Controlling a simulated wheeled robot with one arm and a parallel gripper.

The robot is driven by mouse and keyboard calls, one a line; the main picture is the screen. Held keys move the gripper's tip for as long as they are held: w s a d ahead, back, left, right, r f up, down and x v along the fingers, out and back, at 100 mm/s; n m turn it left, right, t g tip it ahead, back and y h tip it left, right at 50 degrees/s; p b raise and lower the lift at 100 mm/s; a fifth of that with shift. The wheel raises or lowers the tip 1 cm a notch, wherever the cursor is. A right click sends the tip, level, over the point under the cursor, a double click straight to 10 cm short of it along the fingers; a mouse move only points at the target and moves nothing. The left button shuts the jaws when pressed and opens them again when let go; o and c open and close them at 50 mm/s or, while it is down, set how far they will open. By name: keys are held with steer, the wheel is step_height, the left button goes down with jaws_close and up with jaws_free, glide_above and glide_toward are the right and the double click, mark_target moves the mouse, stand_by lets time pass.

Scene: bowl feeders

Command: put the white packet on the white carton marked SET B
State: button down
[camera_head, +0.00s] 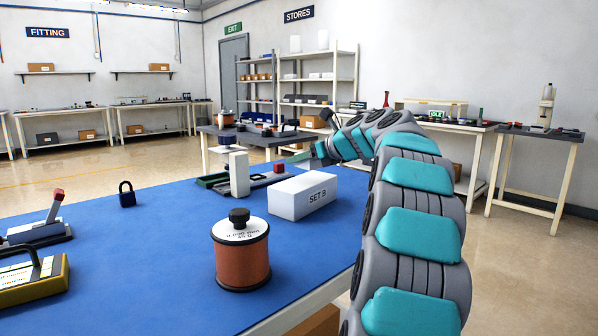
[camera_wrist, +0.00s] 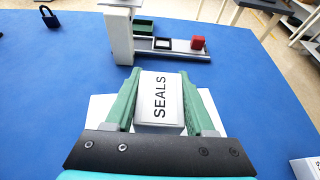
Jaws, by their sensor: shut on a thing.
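My gripper (camera_head: 297,157) reaches in over the blue table from the right; its green fingers also show in the wrist view (camera_wrist: 159,74). They are shut on a white packet (camera_wrist: 160,98) marked SEALS, one finger on each side. I cannot make out the packet in the head view. The white carton (camera_head: 301,198) marked SET B lies on the table near its right side, just below the fingers in the picture. In the wrist view a wider white surface (camera_wrist: 101,108), apparently this carton, shows under the packet. I cannot tell whether packet and carton touch.
A white column (camera_head: 239,174) on a rail with a red block (camera_head: 279,168) stands just behind and left of the carton. A copper-coloured spool (camera_head: 242,258) stands in front. A padlock (camera_head: 127,195) is farther left. Another white object (camera_wrist: 307,168) shows at the wrist view's lower right.

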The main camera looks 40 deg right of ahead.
mark_target(300, 179)
steer(key=shift+w+f, duration=0.2)
steer(key=shift+w, duration=0.35)
step_height(300, 179, down, 4)
steer(key=shift+a+r+b, duration=0.1)
steer(key=shift+r+b, duration=0.15)
steer(key=shift+b, duration=0.3)
steer(key=shift+r, duration=0.1)
steer(key=shift+c, duration=1.2)
jaws_free()
steer(key=shift+s, duration=0.1)
steer(key=p+v, duration=0.1)
steer(key=v, duration=1.1)
